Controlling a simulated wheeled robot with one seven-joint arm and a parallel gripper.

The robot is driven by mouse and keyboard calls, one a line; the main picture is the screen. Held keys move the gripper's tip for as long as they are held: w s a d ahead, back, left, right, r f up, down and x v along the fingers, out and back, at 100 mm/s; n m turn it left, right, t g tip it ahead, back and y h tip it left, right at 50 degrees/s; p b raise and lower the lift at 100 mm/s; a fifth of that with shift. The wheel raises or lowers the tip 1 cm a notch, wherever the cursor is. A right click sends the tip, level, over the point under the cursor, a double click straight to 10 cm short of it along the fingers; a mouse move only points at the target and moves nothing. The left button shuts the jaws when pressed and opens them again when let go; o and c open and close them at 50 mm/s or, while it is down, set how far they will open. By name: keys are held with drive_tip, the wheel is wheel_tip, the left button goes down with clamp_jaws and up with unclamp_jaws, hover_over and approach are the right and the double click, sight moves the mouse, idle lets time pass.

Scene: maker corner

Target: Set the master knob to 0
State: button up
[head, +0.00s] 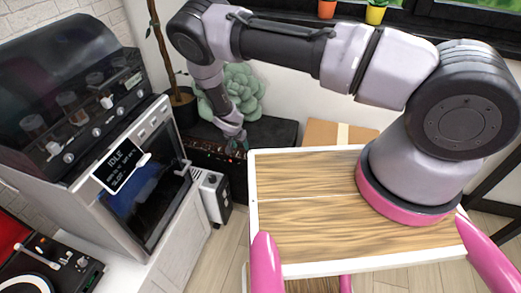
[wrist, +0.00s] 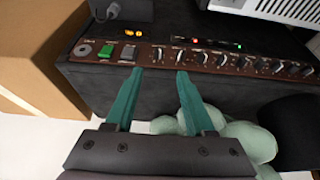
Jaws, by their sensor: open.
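The knobs sit in a row on the brown control panel of a black amplifier (wrist: 210,95); the amplifier also shows in the head view (head: 270,132). Several dark knobs with pale marks run along the panel, starting with a left-end knob (wrist: 160,54). Their labels are too small to read, so I cannot tell which is the master knob or its setting. My gripper (wrist: 160,75) is open, its teal fingers pointing at the panel, with the left-end knobs just beyond the fingertips. Nothing shows between the fingers. In the head view my gripper (head: 235,138) is above the panel, partly hidden.
A green switch (wrist: 106,49) and a grey switch (wrist: 129,52) lie left of the knobs. A cardboard box (wrist: 35,70) stands at the left. A pale green succulent (head: 240,88) is close by the arm. A wooden-topped table (head: 300,215) and a machine reading IDLE (head: 122,165) flank the space.

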sight(245, 155)
drive_tip(key=x, duration=1)
drive_tip(key=shift+w+d+f, duration=0.1)
drive_tip(key=shift+f, duration=0.2)
clamp_jaws()
